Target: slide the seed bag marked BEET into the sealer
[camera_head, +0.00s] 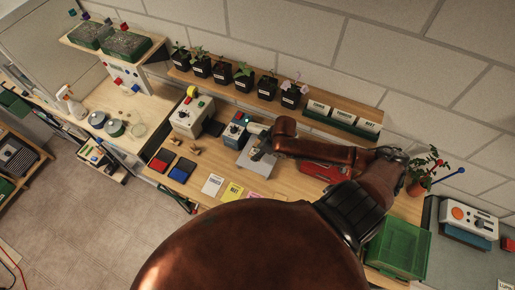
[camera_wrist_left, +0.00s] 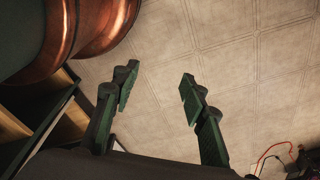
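Seed bags lie along the front of the bench in the head view: a white bag (camera_head: 213,184), a yellow bag (camera_head: 232,191) and a pink one (camera_head: 252,195), partly hidden by my arm. Their print is too small for me to tell which says BEET. A grey boxy device (camera_head: 246,165), possibly the sealer, stands behind them. My right gripper (camera_head: 258,148) is over this device; its fingers are too small to judge open or shut, or whether they hold anything. My left gripper (camera_wrist_left: 158,88) is open and empty above the floor in the left wrist view, and outside the head view.
A blue-faced device with a knob (camera_head: 235,133) and a pale machine (camera_head: 192,117) stand left of the grey device. Red and blue pads (camera_head: 182,170) lie at the front left. A wooden shelf (camera_head: 220,83) holds potted seedlings behind. A green crate (camera_head: 400,248) is at right.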

